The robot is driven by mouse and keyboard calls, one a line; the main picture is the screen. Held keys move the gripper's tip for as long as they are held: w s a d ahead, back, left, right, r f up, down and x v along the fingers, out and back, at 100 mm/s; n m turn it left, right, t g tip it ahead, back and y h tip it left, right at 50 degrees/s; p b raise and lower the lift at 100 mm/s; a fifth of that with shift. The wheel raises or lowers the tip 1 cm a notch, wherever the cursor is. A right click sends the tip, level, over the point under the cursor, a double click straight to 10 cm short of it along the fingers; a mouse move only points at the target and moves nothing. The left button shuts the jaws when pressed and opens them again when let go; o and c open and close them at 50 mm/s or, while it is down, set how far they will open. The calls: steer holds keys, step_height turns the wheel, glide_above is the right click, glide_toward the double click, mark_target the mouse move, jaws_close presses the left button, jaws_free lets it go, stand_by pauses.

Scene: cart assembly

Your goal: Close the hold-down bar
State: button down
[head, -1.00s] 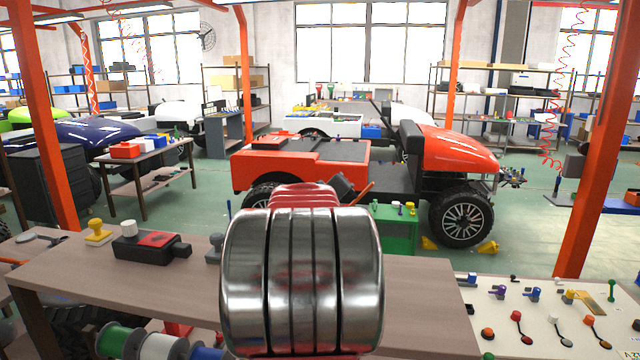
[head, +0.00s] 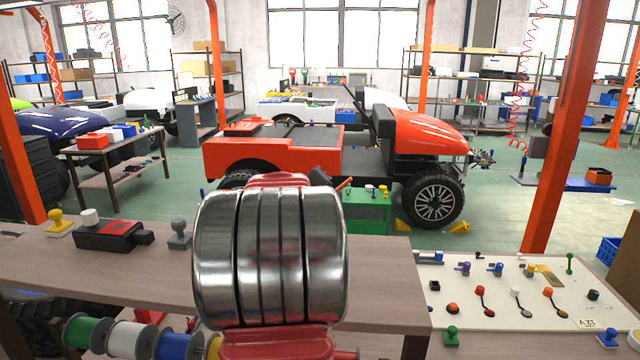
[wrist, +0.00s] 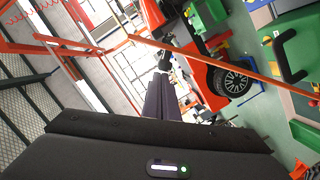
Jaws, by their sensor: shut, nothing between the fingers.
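No part is clearly recognisable as the hold-down bar. A thin orange bar (wrist: 228,70) runs slantwise across the wrist view, beyond my fingers. In the head view a short orange piece (head: 344,184) sticks up beside the dark end of my arm; I cannot tell if it is the same bar. My gripper (wrist: 164,66) is shut and empty, its dark fingers pointing away from the wrist camera. In the head view my arm's big metal joint hides most of the gripper.
A wooden bench (head: 385,290) stands in front, with a black and red device (head: 105,236) and stamps on it. A white panel of switches (head: 520,290) is at the right. A green box (head: 368,214) stands beyond the bench, before an orange vehicle (head: 425,140).

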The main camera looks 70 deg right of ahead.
steer(key=w+a+r, duration=0.2)
steer(key=a+r, duration=0.2)
steer(key=a, duration=0.6)
steer(key=shift+a+r, duration=0.2)
steer(key=shift+r, duration=0.05)
steer(key=c, duration=2.5)
jaws_free()
